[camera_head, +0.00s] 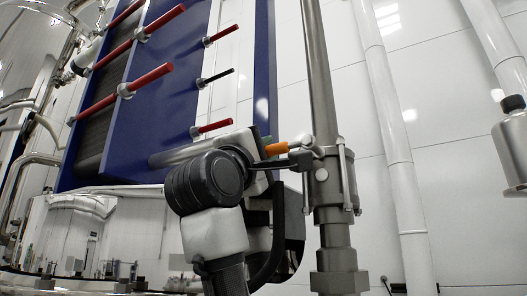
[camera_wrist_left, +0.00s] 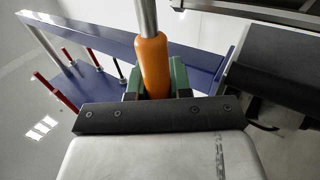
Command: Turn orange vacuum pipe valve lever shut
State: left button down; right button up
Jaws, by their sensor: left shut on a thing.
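The orange valve lever (camera_head: 277,149) sticks out to the left from the valve body (camera_head: 331,180) on the vertical grey steel vacuum pipe (camera_head: 318,70). It looks roughly horizontal in the head view. My left gripper (camera_head: 272,155) is shut on the lever. In the left wrist view the orange lever (camera_wrist_left: 153,65) runs between the green finger pads of my left gripper (camera_wrist_left: 156,80), with its metal stem leading up out of the picture. The lever's near end is hidden by the gripper. My right gripper does not show in either view.
A blue plate unit (camera_head: 185,70) with several red-sleeved rods (camera_head: 150,80) stands behind my left arm on the left. White wall pipes (camera_head: 385,110) run down at the right. A steel canister (camera_head: 512,145) hangs at the right edge. Mirror-like tanks fill the left side.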

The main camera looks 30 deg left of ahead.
pick_arm(q)
jog(key=shift+w+f, duration=0.1)
jog(key=shift+f, duration=0.1)
jog(key=c, duration=1)
grip_release()
jog(key=shift+r, duration=0.1)
jog(key=shift+c, duration=0.2)
jog(key=b+v, duration=0.4)
jog(key=v, duration=0.7)
jog(key=shift+b, duration=0.4)
